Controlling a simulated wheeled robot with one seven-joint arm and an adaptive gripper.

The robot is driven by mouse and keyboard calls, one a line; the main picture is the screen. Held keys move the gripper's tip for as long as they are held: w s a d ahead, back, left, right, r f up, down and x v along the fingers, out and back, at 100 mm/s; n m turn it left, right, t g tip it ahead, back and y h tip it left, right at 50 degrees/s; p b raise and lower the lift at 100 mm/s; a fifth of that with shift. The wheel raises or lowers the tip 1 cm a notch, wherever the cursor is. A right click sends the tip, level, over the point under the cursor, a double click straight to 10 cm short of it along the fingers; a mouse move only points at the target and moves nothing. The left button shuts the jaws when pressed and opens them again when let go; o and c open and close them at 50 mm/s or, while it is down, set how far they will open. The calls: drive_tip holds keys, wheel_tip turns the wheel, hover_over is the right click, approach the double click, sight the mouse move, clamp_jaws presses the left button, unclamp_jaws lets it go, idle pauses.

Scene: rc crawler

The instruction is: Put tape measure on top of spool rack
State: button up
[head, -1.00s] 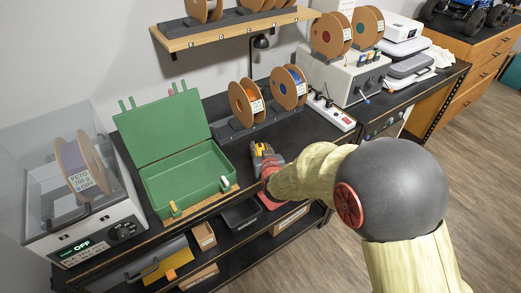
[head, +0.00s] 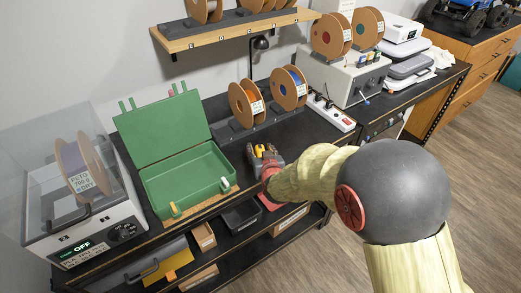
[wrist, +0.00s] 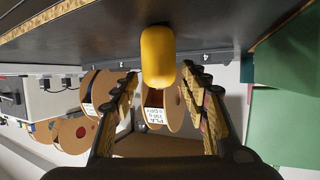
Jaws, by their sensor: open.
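The tape measure seems to be the yellow rounded object (wrist: 158,55) standing on the dark bench top. It shows small and partly hidden in the head view (head: 260,149). My gripper (wrist: 161,77) is open, with one finger to each side of the yellow object and visible gaps between. In the head view my gripper (head: 263,154) is low over the bench, right of the green case. Two spools, orange (head: 246,103) and blue (head: 289,88), stand in dark holders at the bench's back. A wooden wall shelf (head: 235,31) carries more spools on a dark rack.
The open green case (head: 185,178) stands left of my gripper. A filament dryer (head: 85,200) is at far left. A power strip (head: 332,113) and a grey box (head: 345,75) are to the right. A black lamp (head: 260,43) is below the shelf.

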drive_tip(key=s+d+r+g+h, duration=0.1)
drive_tip(key=s+d+r, duration=0.5)
drive_tip(key=s, duration=0.6)
drive_tip(key=s+d+r+m+g+p, duration=0.1)
drive_tip(key=s+d+r+g, duration=0.3)
drive_tip(key=s, duration=0.9)
drive_tip(key=s+d+r+m+g+h+p, duration=0.1)
drive_tip(key=s+d+r+g, duration=0.1)
drive_tip(key=s+d+r, duration=0.6)
drive_tip(key=s+d, duration=0.1)
drive_tip(key=s, duration=0.4)
drive_tip(key=shift+d+r+g+h, duration=0.15)
drive_tip(key=shift+d+g+h, duration=0.1)
drive_tip(key=shift+g+h, duration=0.05)
